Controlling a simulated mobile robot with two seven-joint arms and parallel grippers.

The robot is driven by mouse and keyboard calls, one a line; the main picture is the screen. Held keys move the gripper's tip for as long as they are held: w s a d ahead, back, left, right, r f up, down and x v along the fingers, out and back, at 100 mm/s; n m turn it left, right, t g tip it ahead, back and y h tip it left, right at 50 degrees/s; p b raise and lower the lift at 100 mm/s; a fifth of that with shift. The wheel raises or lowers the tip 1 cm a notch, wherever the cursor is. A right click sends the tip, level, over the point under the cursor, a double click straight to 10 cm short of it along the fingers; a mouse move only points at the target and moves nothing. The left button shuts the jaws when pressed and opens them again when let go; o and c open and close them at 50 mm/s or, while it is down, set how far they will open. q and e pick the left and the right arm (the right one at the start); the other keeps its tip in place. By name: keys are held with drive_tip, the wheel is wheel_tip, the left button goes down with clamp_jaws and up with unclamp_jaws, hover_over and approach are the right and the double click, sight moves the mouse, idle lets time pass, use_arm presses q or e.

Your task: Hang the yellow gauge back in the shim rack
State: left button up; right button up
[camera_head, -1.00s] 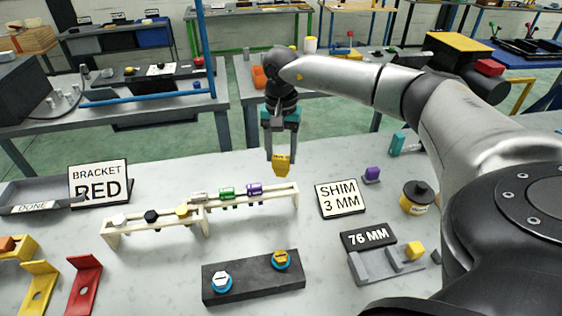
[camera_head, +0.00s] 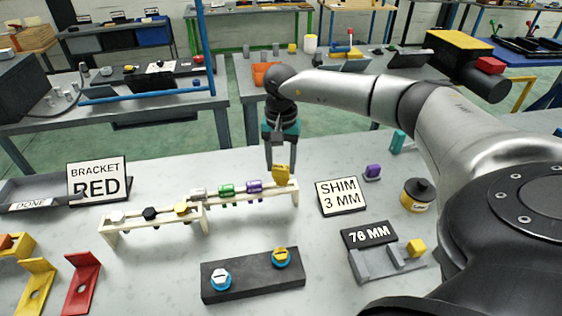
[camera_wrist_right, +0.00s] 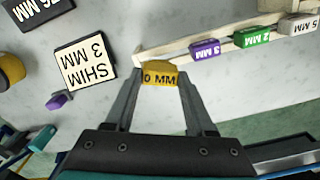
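The yellow gauge (camera_head: 281,173) is at the right end of the cream shim rack (camera_head: 275,194), a little higher than the gauges hanging there. It also shows in the right wrist view (camera_wrist_right: 160,78), with "0 MM" readable on its face. My right gripper (camera_head: 281,170) points down with one finger on each side of the gauge, and appears shut on it. Whether its lower part is inside the rack slot I cannot tell. Purple (camera_head: 254,187), green (camera_head: 226,190) and white (camera_head: 198,194) gauges hang to its left. My left gripper is not in view.
A "SHIM 3 MM" sign (camera_head: 341,196) stands right of the rack, with a purple piece (camera_head: 373,171) behind it. A dark block with two knobs (camera_head: 252,276) lies in front. A "76 MM" sign (camera_head: 369,235) and grey fixture (camera_head: 385,264) are at front right.

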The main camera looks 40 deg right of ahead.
sight(281, 167)
drive_tip(key=o, duration=0.5)
drive_tip(key=shift+c, duration=0.2)
drive_tip(key=shift+r+p, duration=0.35)
drive_tip(key=shift+r, duration=0.15)
wheel_tip(281, 167, up, 12)
drive_tip(key=shift+r, duration=0.15)
